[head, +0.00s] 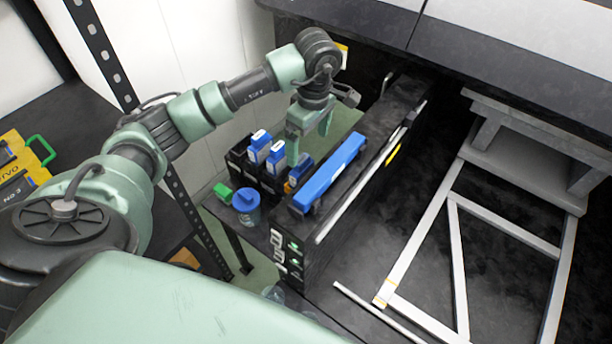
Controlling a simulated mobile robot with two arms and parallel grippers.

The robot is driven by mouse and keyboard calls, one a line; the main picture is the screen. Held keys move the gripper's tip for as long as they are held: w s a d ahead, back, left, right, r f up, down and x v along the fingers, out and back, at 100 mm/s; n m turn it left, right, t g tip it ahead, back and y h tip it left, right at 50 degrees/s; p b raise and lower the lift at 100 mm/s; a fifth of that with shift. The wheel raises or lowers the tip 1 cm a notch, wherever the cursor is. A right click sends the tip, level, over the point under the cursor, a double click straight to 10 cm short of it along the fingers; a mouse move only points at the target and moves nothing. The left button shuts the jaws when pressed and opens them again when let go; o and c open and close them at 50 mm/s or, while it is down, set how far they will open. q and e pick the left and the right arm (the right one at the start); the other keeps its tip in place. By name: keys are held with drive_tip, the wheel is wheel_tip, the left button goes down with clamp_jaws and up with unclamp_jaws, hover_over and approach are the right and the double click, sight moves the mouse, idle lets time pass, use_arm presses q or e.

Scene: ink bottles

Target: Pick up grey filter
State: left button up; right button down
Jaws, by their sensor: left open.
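My left gripper (309,142) is open and points down over the black bottle rack (235,158), close to the bottles in it. Blue bottles with white labels (260,147) stand in the rack, left of the fingers. Another blue bottle with some orange on it (298,170) is just below the fingertips and partly covered by them. I see nothing between the fingers. I cannot clearly make out a grey filter; it may be hidden by the gripper or the rack. My right gripper is not in view.
A long blue bar (329,173) lies on the black unit right of the rack. A white metal frame (420,245) lies at right. Yellow cases (15,150) are far left.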

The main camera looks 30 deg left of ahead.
sight(302, 159)
use_arm(q)
drive_tip(key=f, duration=0.1)
drive_tip(key=a+f, duration=0.1)
drive_tip(key=f, duration=0.2)
drive_tip(key=shift+w+a+f+b, duration=0.25)
drive_tip(key=shift+w+f+b, duration=0.05)
drive_tip(key=shift+w+b, duration=0.1)
drive_tip(key=shift+s+a+f, duration=0.1)
drive_tip(key=shift+a+f, duration=0.05)
drive_tip(key=shift+f, duration=0.2)
drive_tip(key=f, duration=0.1)
drive_tip(key=f+p, duration=0.1)
drive_tip(key=f, duration=0.1)
drive_tip(key=a+f, duration=0.1)
drive_tip(key=shift+w+f+p, duration=0.25)
drive_tip(key=shift+w+p, duration=0.05)
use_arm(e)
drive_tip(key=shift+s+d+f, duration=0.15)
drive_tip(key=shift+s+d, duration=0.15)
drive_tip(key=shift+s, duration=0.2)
use_arm(q)
drive_tip(key=shift+c, duration=0.4)
drive_tip(key=c, duration=1.9)
